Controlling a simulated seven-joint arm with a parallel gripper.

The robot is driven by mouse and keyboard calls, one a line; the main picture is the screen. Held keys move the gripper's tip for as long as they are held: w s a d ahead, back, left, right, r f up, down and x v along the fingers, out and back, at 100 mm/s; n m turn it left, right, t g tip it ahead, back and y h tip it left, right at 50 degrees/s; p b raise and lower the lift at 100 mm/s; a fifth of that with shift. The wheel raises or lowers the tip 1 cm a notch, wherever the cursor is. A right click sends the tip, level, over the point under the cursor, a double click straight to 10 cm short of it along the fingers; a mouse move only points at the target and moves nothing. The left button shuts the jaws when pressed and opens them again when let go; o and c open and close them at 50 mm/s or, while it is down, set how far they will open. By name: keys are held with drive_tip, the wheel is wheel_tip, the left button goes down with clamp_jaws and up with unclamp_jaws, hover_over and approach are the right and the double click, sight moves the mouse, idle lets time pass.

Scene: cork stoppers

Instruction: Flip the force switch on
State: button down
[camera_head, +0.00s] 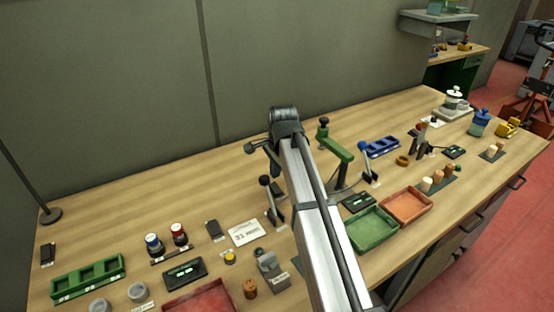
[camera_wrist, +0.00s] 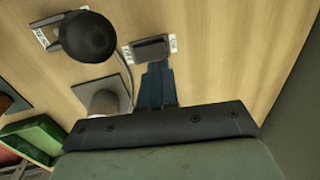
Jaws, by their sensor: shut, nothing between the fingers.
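A small black rocker switch (camera_wrist: 151,48) with a white label at each side lies on the wooden bench in the wrist view. The label lettering is too blurred to read surely, so I cannot confirm that it is the force switch. I cannot pick this switch out in the head view, where my arm covers part of the bench. My gripper (camera_wrist: 156,70) is shut and empty, its blue fingertips just beside the switch's near edge. Whether they touch it, I cannot tell.
A round black knob (camera_wrist: 90,37) stands close left of the switch, with a grey cylinder (camera_wrist: 103,102) below it. In the head view, a green press (camera_head: 337,150), a black-knobbed lever (camera_head: 265,182) and a green tray (camera_head: 373,245) flank my arm.

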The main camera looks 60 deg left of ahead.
sight(273, 185)
drive_tip(key=shift+a+f, duration=0.25)
drive_tip(key=shift+f, duration=0.9)
drive_tip(key=shift+a+f, duration=0.2)
drive_tip(key=shift+f, duration=0.95)
drive_tip(key=shift+a+f, duration=0.1)
drive_tip(key=shift+f, duration=0.15)
drive_tip(key=shift+d, duration=0.85)
drive_tip(key=shift+r, duration=0.2)
wheel_tip(273, 185, up, 14)
drive_tip(key=d, duration=0.2)
drive_tip(key=shift+d+f, duration=0.25)
drive_tip(key=shift+d, duration=0.05)
